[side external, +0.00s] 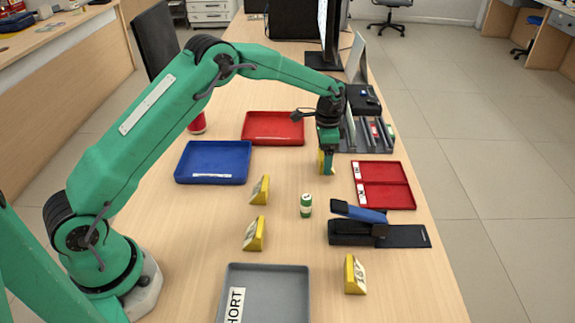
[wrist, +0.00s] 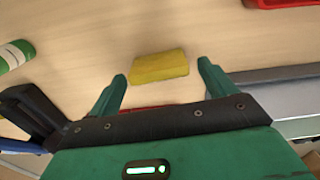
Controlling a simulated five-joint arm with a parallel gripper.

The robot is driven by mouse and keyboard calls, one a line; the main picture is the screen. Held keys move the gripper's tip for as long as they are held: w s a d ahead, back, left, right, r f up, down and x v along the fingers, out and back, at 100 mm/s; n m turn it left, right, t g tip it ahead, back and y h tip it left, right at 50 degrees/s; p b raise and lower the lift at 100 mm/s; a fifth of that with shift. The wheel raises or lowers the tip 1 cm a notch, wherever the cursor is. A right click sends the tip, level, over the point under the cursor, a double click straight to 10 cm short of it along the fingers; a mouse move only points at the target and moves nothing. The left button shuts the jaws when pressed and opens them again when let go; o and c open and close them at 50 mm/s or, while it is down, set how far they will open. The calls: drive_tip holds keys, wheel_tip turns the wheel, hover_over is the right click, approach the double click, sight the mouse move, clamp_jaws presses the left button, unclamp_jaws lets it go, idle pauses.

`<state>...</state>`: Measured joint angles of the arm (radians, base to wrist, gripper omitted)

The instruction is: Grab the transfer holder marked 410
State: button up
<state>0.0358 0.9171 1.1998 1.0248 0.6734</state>
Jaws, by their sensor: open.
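My gripper (side external: 327,148) is open and points down above the table, empty. A yellow wedge holder (side external: 327,171) stands just below it, partly hidden behind the fingers. In the wrist view this yellow holder (wrist: 159,67) lies between the two fingertips and a little beyond them; its label is not visible there. Three more yellow wedge holders stand on the table: one at the middle (side external: 260,190), one nearer the front (side external: 253,234), and one at the front right (side external: 355,274). Their labels are too small to read surely, so I cannot tell which is marked 410.
A blue tray (side external: 212,180) and a red tray (side external: 274,142) are at left. A divided red tray (side external: 397,206), a stapler (side external: 350,236) and a grey organizer (side external: 385,149) are at right. A small green-and-white bottle (side external: 306,206) stands mid-table. A grey tray (side external: 290,277) is in front.

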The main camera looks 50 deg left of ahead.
drive_tip(key=shift+f, duration=0.65)
drive_tip(key=c, duration=1.1)
